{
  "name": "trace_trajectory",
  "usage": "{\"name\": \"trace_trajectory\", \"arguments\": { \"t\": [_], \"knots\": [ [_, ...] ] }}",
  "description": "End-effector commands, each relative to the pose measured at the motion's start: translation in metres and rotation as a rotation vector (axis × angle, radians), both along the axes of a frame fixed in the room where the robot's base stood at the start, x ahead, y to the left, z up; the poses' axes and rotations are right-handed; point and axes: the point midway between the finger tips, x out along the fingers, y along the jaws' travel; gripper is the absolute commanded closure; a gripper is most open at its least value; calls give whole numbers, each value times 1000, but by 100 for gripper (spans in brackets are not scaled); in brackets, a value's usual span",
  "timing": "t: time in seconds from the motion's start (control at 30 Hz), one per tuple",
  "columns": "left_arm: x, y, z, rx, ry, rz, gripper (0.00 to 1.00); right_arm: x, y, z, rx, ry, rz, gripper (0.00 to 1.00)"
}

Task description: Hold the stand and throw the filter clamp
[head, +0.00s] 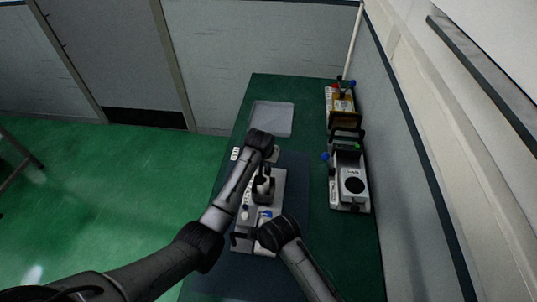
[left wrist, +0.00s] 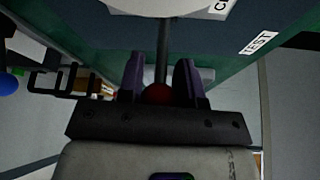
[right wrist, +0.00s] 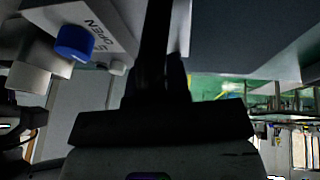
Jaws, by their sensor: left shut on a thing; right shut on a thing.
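The stand (head: 278,183) is a pale base on the dark mat, with a dark upright part near its middle. My left gripper (head: 263,172) reaches down over its far part. In the left wrist view, the purple fingers of the left gripper (left wrist: 160,85) are closed on a dark lever (left wrist: 163,45) with a red ball end (left wrist: 158,94). My right gripper (head: 262,228) is at the stand's near end. In the right wrist view, the right gripper (right wrist: 165,60) is shut on a part of the stand, mostly hidden by the dark fingers. A blue knob (right wrist: 74,42) beside OPEN lettering is close by.
A grey tray (head: 272,118) lies at the table's far end. Other devices, including a white one with a black disc (head: 353,180), stand along the right side near the wall. The green table (head: 335,255) is bare at the near right.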

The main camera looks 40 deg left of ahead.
Motion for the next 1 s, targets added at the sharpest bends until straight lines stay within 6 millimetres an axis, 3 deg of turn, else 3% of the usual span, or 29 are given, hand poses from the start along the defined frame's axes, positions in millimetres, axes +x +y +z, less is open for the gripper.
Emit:
{"name": "trace_trajectory", "arguments": {
  "t": [0.23, 0.6, 1.0],
  "knots": [
    [-15, -10, -2, 89, -156, -3, 100, 1, -2, -2, -5, 0, -4, 100],
    [-29, -20, -8, 84, -149, -4, 100, 2, -2, -2, -3, -3, -6, 100],
    [-31, -22, -12, 81, -143, -7, 100, 3, -1, -2, -2, -5, -6, 100]
  ]
}}
